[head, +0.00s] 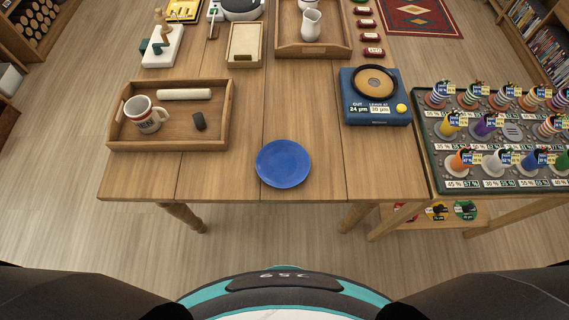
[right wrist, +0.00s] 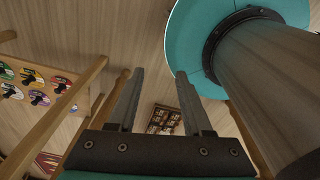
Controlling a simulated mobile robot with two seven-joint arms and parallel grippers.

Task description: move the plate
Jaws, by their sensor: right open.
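A round blue plate (head: 283,163) lies flat on the wooden table (head: 330,172), near its front edge and about the middle of the head view. Nothing is on the plate and nothing touches it. My right gripper (right wrist: 160,92) shows in the right wrist view with its two fingers apart and nothing between them. It is away from the plate, which does not show in that view. Neither gripper shows in the head view; only dark parts of my arms are at its lower corners.
A wooden tray (head: 217,143) with a mug (head: 145,114), white roll and dark cylinder stands left of the plate. A blue device (head: 376,112) stands to the right, behind it. A stand (head: 436,175) of colourful items adjoins the table's right side. The table around the plate is clear.

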